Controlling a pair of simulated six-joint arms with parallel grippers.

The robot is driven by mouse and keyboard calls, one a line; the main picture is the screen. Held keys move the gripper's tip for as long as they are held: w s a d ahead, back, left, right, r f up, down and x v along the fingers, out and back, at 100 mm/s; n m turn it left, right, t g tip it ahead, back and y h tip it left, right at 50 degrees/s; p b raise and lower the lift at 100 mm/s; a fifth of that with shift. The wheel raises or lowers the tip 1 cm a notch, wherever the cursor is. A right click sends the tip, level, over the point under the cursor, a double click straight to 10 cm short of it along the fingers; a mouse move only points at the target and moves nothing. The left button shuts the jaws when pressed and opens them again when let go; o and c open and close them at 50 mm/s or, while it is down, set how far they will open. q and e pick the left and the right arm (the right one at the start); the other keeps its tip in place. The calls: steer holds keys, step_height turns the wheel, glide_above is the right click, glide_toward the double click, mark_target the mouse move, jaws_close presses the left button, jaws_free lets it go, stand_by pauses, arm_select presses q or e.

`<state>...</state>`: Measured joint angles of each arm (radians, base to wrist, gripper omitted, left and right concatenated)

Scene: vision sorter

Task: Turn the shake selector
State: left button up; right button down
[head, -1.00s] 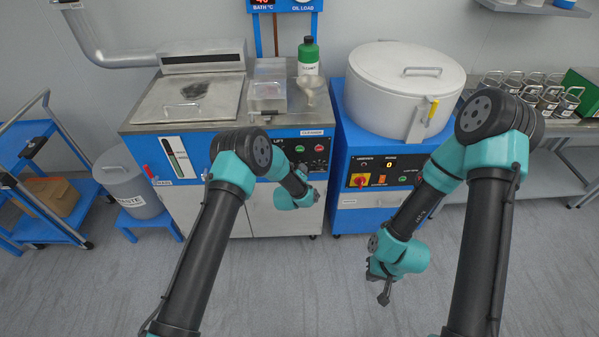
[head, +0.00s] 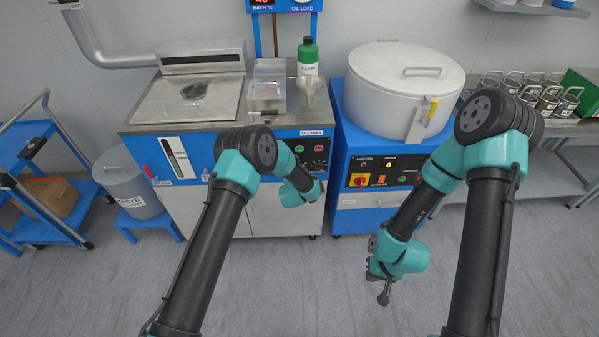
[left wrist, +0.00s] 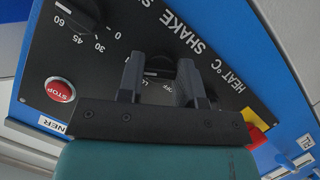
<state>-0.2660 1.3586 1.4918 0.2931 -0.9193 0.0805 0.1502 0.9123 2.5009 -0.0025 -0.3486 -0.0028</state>
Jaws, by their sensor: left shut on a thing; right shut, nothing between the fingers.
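The shake selector (left wrist: 159,67) is a dark knob on the black panel, with SHAKE lettering above it and LO and OFF marks beside it. In the left wrist view my left gripper (left wrist: 159,80) has one finger on each side of this knob and is shut on it. In the head view my left wrist covers the gripper and the selector. My right gripper (head: 384,293) is shut and empty, hanging low over the floor in front of the right-hand machine.
A timer knob (left wrist: 78,14) and a red STOP button (left wrist: 60,90) sit near the selector. A heat knob is partly hidden behind a finger. A white-lidded drum (head: 385,85) stands right. A green bottle (head: 308,58) stands on the bath top.

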arm_select(q)
steer(key=o, duration=0.9)
steer(key=shift+o, duration=0.2)
steer(key=v, duration=1.7)
steer(key=shift+s, duration=0.25)
steer(key=shift+f, duration=0.1)
steer(key=s+a+f+m+g+h, duration=0.1)
steer(key=s+a+f+g, duration=0.2)
steer(key=s+a+g, duration=0.3)
steer(key=s+a+f+m+g, duration=0.1)
steer(key=s+a+f+g, duration=0.3)
steer(key=s+a, duration=1)
steer(key=s+g, duration=0.3)
steer(key=s, duration=0.2)
steer(key=shift+s+m+h, duration=0.4)
